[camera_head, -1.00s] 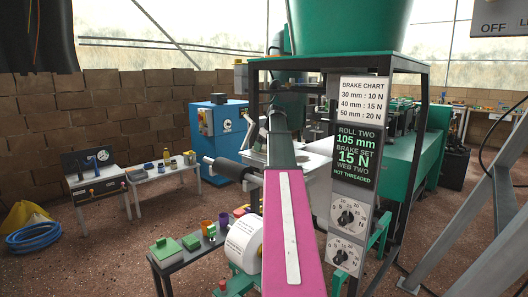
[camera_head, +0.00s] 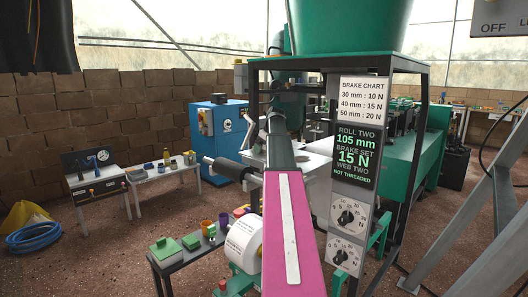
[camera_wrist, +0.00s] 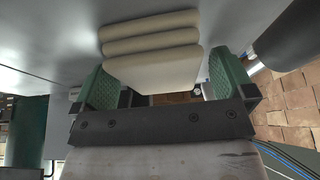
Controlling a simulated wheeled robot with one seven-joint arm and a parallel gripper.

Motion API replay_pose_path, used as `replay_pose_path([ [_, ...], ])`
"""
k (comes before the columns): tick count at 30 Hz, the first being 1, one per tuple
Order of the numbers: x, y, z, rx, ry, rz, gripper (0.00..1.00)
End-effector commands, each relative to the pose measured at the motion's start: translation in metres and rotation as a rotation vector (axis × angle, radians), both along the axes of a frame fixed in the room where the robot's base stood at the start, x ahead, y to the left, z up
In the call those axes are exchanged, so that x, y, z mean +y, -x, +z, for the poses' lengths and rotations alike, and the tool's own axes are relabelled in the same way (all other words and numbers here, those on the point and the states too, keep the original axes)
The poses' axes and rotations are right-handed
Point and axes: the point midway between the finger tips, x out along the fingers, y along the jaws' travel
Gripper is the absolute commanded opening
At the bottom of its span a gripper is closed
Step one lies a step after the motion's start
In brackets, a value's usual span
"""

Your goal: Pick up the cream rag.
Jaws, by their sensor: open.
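The cream rag (camera_wrist: 150,38) is a thick folded bundle with rounded layers at the top centre of the wrist view. It lies against a plain grey surface (camera_wrist: 60,40). My gripper (camera_wrist: 160,64) is open, with one green-padded finger on each side of the rag's near part. A small gap shows beside the right finger; whether the left finger touches the rag is unclear. In the head view my pink arm reaches toward the green machine, and I cannot make out the rag there.
A dark roller (camera_head: 222,168) and a white paper roll (camera_head: 244,241) are left of my arm. A grey control panel (camera_head: 350,180) stands close on its right. A low bench (camera_head: 176,262) holds small items. A dark cylinder (camera_wrist: 288,35) is right in the wrist view.

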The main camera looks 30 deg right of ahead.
Motion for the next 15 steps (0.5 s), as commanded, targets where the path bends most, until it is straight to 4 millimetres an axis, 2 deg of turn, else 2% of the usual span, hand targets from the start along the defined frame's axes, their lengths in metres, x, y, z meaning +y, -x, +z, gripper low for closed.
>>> replay_pose_path([
  [3,0.0000,-0.0001,0.0000,0.000,0.000,0.000,1.00],
  [8,0.0000,-0.0001,0.0001,0.000,0.000,0.000,0.48],
  [15,0.0000,0.0000,0.0002,0.000,0.000,0.000,0.48],
])
